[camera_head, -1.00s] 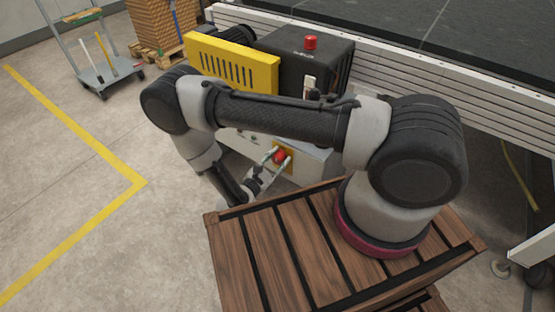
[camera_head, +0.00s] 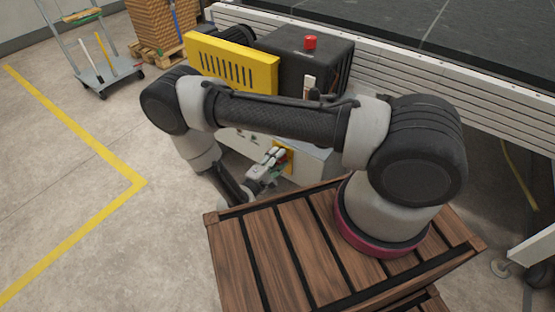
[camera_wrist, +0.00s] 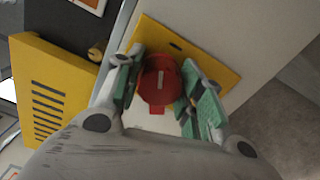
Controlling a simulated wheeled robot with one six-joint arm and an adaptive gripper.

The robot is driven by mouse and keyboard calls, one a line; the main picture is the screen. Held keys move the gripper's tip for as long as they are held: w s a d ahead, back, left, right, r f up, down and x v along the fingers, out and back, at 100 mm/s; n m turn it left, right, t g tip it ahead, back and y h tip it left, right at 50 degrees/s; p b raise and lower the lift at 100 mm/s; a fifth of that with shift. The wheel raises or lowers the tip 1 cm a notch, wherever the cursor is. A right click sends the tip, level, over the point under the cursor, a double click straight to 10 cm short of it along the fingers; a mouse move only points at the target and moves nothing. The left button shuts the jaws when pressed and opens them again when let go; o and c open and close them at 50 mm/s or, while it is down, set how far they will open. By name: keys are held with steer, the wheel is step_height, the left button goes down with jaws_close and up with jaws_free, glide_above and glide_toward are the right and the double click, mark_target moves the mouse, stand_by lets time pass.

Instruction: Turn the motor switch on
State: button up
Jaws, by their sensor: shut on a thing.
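The motor switch shows as a red round knob (camera_wrist: 157,80) on a yellow plate (camera_wrist: 150,33) in the wrist view. My gripper (camera_wrist: 160,88) has its two green-padded fingers on opposite sides of the knob and is shut on it. The plate appears tilted in that view. In the camera_head view my gripper (camera_head: 276,157) is at the front of the machine's pale housing, and a piece of the yellow plate (camera_head: 289,158) shows beside it. The knob itself is hidden behind the fingers there.
A wooden slatted top (camera_head: 290,245) lies below my arm. The floor (camera_head: 90,190) at the left is open, with a cart (camera_head: 100,75) farther back.

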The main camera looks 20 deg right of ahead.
steer(key=m, duration=0.5)
steer(key=shift+f, duration=0.1)
stand_by(0.7)
steer(key=o, duration=1)
